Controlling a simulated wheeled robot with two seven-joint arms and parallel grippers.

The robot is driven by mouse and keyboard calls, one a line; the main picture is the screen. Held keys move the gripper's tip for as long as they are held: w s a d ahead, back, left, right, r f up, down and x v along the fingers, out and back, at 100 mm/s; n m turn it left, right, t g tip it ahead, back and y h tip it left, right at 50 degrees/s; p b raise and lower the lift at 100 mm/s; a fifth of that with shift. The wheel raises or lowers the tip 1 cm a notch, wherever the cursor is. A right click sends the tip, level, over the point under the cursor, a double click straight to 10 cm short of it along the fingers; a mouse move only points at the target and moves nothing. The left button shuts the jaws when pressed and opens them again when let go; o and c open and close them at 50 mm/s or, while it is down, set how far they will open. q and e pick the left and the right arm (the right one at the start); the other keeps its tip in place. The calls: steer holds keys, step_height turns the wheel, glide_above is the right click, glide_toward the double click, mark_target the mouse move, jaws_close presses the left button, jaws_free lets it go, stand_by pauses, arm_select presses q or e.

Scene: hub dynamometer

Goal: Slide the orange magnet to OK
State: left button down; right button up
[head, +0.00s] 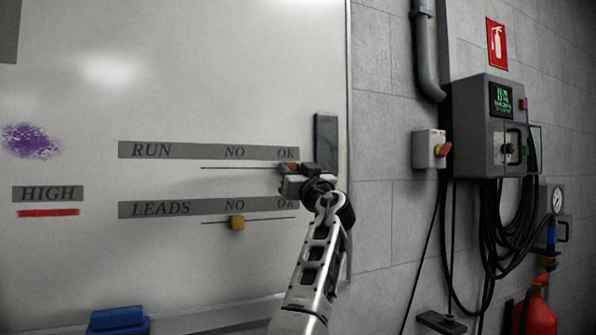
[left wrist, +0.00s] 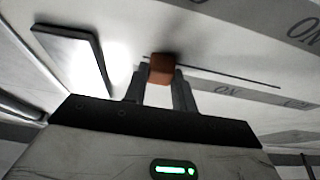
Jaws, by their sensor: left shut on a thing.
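The orange magnet (head: 291,166) is on the thin slide line of the RUN row, just below the word OK (head: 286,153). My left gripper (head: 292,170) is shut on it, and its fingers partly cover it in the head view. In the left wrist view the orange magnet (left wrist: 161,67) sits between the two fingertips (left wrist: 160,77), against the board near one end of the slide line (left wrist: 225,75). The word NO (head: 235,152) stands to the left along the RUN strip. My right gripper is not in view.
A yellow magnet (head: 237,222) sits on the LEADS line below, under NO. A dark rectangular block (head: 326,143) is on the board just right of the RUN strip. A blue object (head: 118,320) is at the bottom left. A control box (head: 490,125) hangs on the wall at right.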

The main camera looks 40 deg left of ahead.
arm_select(q)
steer(key=c, duration=1.5)
jaws_free()
steer(key=shift+d, duration=0.1)
steer(key=o, duration=0.4)
steer(key=shift+w, duration=0.2)
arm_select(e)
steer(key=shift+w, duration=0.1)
arm_select(q)
steer(key=shift+b+v, duration=2.4)
steer(key=shift+v, duration=5.6)
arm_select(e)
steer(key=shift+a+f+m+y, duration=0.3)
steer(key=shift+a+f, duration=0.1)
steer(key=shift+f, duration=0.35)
arm_select(q)
steer(key=shift+s, duration=0.1)
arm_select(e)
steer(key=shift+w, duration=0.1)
